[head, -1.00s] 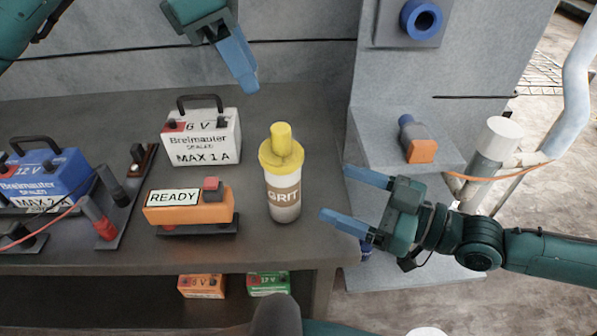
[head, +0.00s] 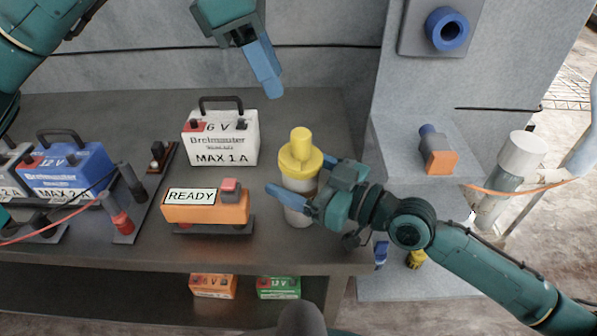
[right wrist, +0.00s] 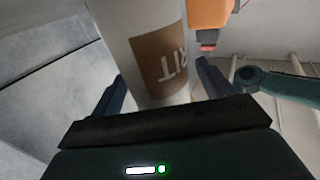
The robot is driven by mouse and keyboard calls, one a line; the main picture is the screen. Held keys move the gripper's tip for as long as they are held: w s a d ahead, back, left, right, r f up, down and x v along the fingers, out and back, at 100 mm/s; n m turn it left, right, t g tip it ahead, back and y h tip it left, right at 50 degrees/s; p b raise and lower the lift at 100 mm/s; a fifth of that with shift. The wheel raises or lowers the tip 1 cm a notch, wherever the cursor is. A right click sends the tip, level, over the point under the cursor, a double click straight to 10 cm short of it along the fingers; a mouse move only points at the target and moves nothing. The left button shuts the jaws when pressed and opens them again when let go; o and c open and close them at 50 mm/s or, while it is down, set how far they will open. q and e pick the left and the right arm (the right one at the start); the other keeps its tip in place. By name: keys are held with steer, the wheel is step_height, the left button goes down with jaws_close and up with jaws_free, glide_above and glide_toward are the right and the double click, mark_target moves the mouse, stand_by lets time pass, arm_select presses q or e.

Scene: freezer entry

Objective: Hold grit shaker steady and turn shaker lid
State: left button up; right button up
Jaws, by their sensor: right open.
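The grit shaker (head: 297,213) stands upright on the dark bench, a pale bottle with a brown label. Its yellow lid (head: 301,158) is on top. My right gripper (head: 300,180) is open, with its blue fingers on either side of the shaker body. In the right wrist view, the shaker body (right wrist: 150,45) stands between the two spread fingers (right wrist: 160,85), its label partly in sight. My left gripper (head: 265,75) is empty above the back of the bench, up and left of the lid. Only one of its fingers shows clearly, so its opening is unclear.
An orange READY box (head: 205,208) stands just left of the shaker. A white 6 V battery (head: 222,140) is behind it, and a blue battery (head: 68,170) is further left. A grey block with an orange-ended fitting (head: 440,160) is at the right.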

mark_target(301, 132)
arm_select(q)
steer(key=shift+o, duration=0.4)
arm_select(e)
steer(key=c, duration=1.4)
arm_select(q)
steer(key=shift+o, duration=0.7)
arm_select(e)
steer(key=shift+c, duration=0.2)
arm_select(q)
steer(key=shift+o, duration=0.3)
steer(key=shift+d+m, duration=0.2)
steer(key=shift+m, duration=0.3)
steer(key=d+f+m+y, duration=0.1)
steer(key=f+m, duration=0.2)
steer(key=m, duration=0.1)
steer(key=d+f+m+y, duration=0.1)
steer(key=f+m, duration=0.3)
steer(key=m, duration=0.1)
steer(key=d+f+m+y, duration=0.1)
steer(key=f+m+y, duration=0.1)
steer(key=f+m, duration=0.2)
steer(key=shift+w+d+f+g, duration=0.1)
steer(key=shift+w+d+g, duration=0.2)
steer(key=shift+d, duration=0.05)
